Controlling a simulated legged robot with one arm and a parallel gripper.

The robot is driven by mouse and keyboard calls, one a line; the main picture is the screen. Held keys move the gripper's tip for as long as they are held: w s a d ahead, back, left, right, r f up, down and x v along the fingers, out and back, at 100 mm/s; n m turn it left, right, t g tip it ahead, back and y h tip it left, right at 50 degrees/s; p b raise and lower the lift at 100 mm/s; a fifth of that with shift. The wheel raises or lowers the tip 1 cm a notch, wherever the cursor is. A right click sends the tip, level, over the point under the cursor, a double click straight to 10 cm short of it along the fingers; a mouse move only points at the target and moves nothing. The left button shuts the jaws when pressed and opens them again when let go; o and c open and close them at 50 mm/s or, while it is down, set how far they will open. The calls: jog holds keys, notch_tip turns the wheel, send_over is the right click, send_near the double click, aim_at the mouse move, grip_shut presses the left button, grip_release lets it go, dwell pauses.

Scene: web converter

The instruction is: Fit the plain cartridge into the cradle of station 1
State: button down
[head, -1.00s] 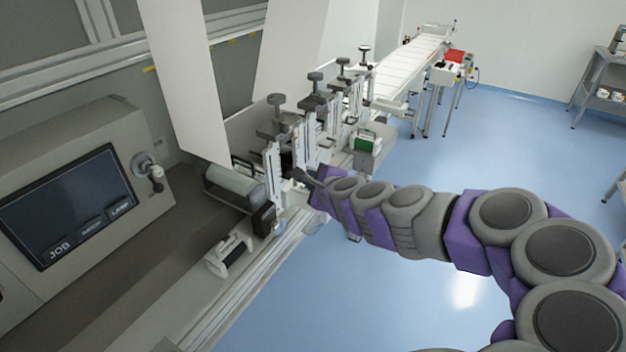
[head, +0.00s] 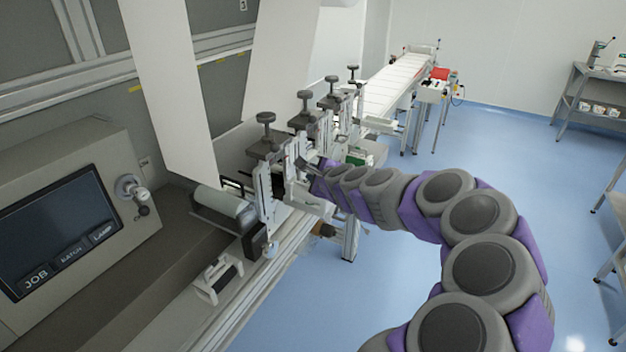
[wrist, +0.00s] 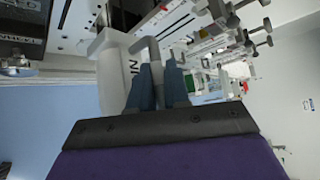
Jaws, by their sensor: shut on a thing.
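My gripper (head: 318,182) is at the machine's row of stations, just right of the nearest one. In the wrist view its fingers (wrist: 158,84) are shut on the grey handle bar of a white cartridge (wrist: 112,78). Letters on its side, partly hidden, seem to end in "IN". In the head view, a pale block beside the fingers seems to be this cartridge (head: 308,199). The nearest station (head: 268,185) has a dark knob on top. Station numbers are not readable, and I cannot make out the cradle or whether the cartridge touches it.
A white and black handled item (head: 218,278) lies on the front ledge. A roller (head: 222,205) and a screen panel (head: 60,235) are at left. More knobbed stations (head: 333,100) stand behind, with a conveyor (head: 385,85) beyond.

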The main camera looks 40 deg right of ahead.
jog(key=shift+w+d+f+b, duration=0.4)
jog(key=shift+w+f+b, duration=0.05)
jog(key=shift+w+f, duration=0.2)
jog(key=shift+w+d+f+b, duration=0.4)
jog(key=shift+w+f, duration=0.15)
jog(key=shift+f, duration=0.15)
jog(key=shift+w+d+f+b, duration=0.35)
jog(key=shift+w+f+b, duration=0.1)
jog(key=shift+w+f, duration=0.2)
jog(key=c, duration=1.1)
grip_release()
jog(key=shift+s, duration=0.1)
jog(key=p+v, duration=0.2)
jog(key=v, duration=0.8)
jog(key=shift+s+r, duration=0.25)
jog(key=shift+s+a+r+p, duration=0.15)
jog(key=shift+s+a+p, duration=0.15)
jog(key=shift+s, duration=0.35)
